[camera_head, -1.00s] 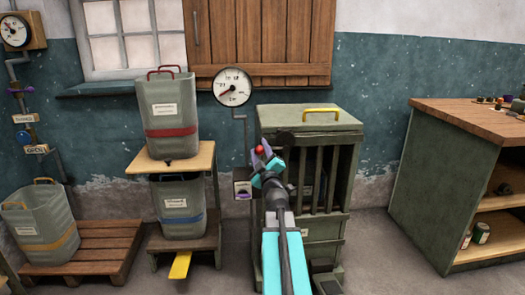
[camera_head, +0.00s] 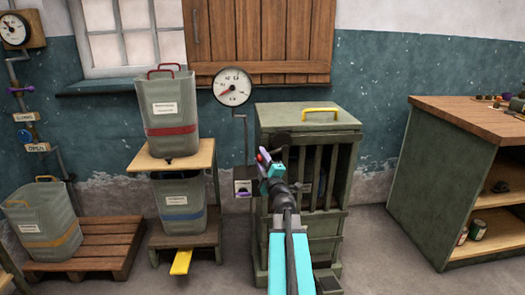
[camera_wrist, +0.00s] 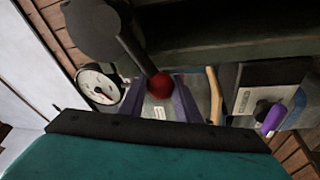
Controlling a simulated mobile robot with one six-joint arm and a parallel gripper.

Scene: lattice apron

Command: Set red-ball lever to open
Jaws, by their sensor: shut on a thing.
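The red-ball lever shows in the wrist view as a dark rod running from a round dark disc to a red ball (camera_wrist: 160,86). The ball sits between the two purple fingers of my gripper (camera_wrist: 161,100), which is shut on it. In the head view my gripper (camera_head: 263,158) is at the upper left front of the green barred cabinet (camera_head: 312,118). The lever's dark disc (camera_head: 282,139) is just above and right of it. The ball is mostly hidden there by the fingers. A small white label near the ball is unreadable.
A round gauge (camera_head: 232,87) hangs on the wall, with a pipe down to a purple-handled valve (camera_head: 243,190). Green bins stand on a wooden stand (camera_head: 195,152) and a pallet (camera_head: 75,262) to the left. A wooden-topped workbench (camera_head: 470,118) is at the right. Floor between cabinet and workbench is clear.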

